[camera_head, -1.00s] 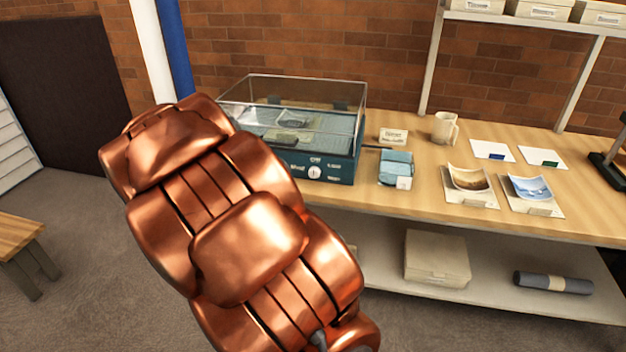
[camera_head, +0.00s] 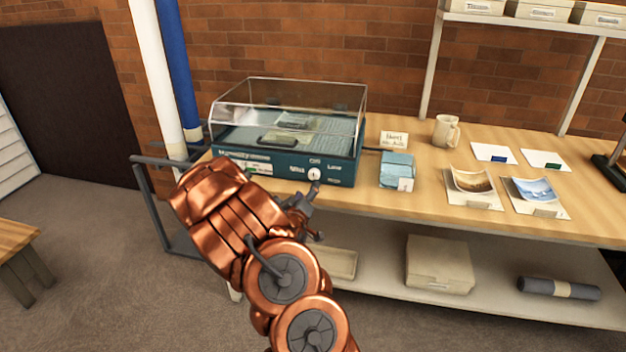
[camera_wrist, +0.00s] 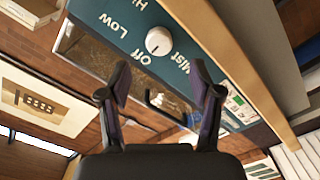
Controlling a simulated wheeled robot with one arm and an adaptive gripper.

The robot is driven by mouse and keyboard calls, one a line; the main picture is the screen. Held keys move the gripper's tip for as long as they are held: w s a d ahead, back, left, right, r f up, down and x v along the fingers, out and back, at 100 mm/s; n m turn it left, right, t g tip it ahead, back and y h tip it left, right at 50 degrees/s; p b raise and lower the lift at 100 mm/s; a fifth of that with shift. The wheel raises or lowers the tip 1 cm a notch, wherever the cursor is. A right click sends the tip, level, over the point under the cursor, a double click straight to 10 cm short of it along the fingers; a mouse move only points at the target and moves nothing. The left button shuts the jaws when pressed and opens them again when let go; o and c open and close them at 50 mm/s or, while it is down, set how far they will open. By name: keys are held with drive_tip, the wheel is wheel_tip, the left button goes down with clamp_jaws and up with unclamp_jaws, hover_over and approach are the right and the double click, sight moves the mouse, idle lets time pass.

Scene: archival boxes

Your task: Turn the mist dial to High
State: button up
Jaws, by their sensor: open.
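The mist dial (camera_head: 314,174) is a white round knob on the teal front panel of a clear-lidded humidity chamber (camera_head: 262,165). In the wrist view the dial (camera_wrist: 158,41) sits among the words Off, Low, Mist and a partly cut-off "Hi". Its small mark seems to face Off, but it is too small to be sure. My gripper (camera_head: 307,196) is just below and in front of the dial. In the wrist view its two dark fingers (camera_wrist: 160,80) are apart, with nothing between them, and the dial lies beyond their tips.
A small blue box (camera_head: 397,171) stands right of the chamber on the wooden bench (camera_head: 420,203). A mug (camera_head: 446,130), a sign card (camera_head: 394,140) and curled prints (camera_head: 470,181) are farther right. A lower shelf (camera_head: 385,272) holds a box (camera_head: 439,264) and a dark roll (camera_head: 558,288).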

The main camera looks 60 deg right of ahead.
sight(313, 177)
drive_tip(key=shift+p+x, duration=0.8)
drive_tip(key=shift+x, duration=3.05)
drive_tip(key=c, duration=1.1)
drive_tip(key=shift+c, duration=0.2)
